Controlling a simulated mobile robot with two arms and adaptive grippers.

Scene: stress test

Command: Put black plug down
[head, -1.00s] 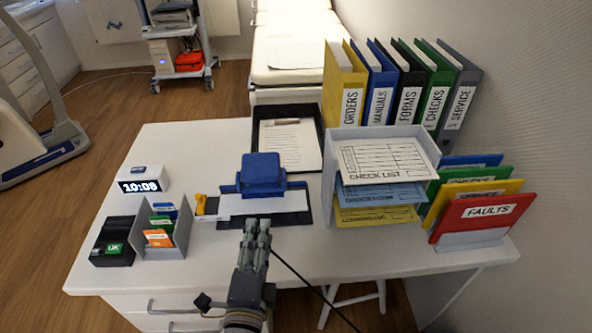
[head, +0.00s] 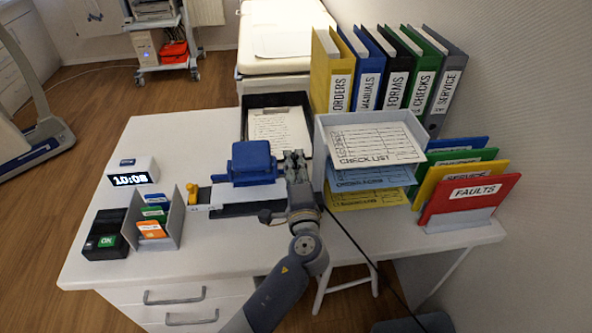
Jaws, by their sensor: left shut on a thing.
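My left gripper (head: 292,158) is shut, just right of the blue desk device (head: 252,160) and near the front of the clipboard tray. A thin black cable (head: 350,238) comes out from behind my left wrist and runs down to the right, past the table's front edge. My right gripper is not in view.
The white desk (head: 200,262) has clear room at front and back left. A paper sorter (head: 325,140) stands close right of the gripper. A black tray with a clipboard (head: 280,127) lies behind. Binders, a card holder (head: 172,228) and a clock (head: 133,175) stand around.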

